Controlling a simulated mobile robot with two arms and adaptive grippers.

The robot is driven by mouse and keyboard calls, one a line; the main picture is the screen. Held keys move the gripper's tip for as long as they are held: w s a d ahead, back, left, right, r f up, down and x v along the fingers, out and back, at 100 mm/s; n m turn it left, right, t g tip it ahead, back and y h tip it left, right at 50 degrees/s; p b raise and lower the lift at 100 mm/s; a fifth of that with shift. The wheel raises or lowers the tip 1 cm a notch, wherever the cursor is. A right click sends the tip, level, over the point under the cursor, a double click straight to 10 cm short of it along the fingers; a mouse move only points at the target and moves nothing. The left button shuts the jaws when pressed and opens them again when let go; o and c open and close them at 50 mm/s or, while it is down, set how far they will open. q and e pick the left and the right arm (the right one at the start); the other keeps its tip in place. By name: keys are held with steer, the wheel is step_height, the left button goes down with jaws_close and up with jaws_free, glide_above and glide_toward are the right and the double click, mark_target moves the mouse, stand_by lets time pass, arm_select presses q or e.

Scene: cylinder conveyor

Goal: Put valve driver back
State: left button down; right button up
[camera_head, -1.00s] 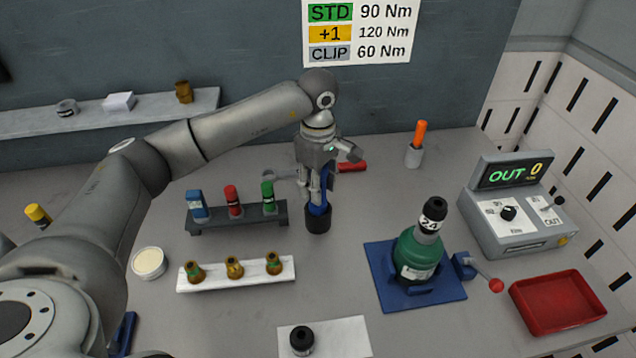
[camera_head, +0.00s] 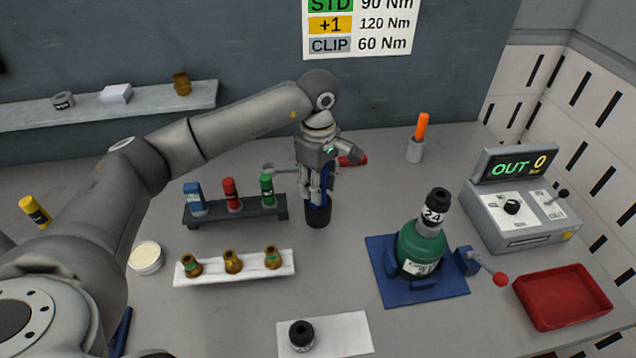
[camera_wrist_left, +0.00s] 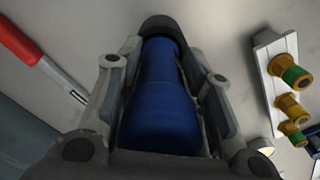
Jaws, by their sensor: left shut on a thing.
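The valve driver (camera_head: 325,180), a blue-bodied tool, stands upright between the fingers of my left gripper (camera_head: 318,190) near the table's middle. My left gripper is shut on it and points down. A black cylindrical part (camera_head: 318,216) shows directly below the fingers. I cannot tell whether it is the driver's lower end or a holder around it. In the left wrist view the blue body (camera_wrist_left: 160,105) lies between the two fingers, with the dark part (camera_wrist_left: 165,27) at its far end. My right gripper is not in view.
A dark rack (camera_head: 235,212) and a white strip with brass valves (camera_head: 234,272) stand left of the gripper. A red-handled tool (camera_head: 352,160) lies close behind it. A green cylinder in a blue stand (camera_head: 425,290), a red tray (camera_head: 562,298) and a control box (camera_head: 520,215) are right.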

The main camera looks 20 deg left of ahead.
arm_select(q)
steer(key=c, duration=0.9)
jaws_free()
steer(key=shift+c, duration=0.2)
steer(key=shift+o, duration=0.2)
steer(key=shift+f, duration=0.1)
steer(key=shift+r+p, duration=1.4)
steer(key=shift+r, duration=1.7)
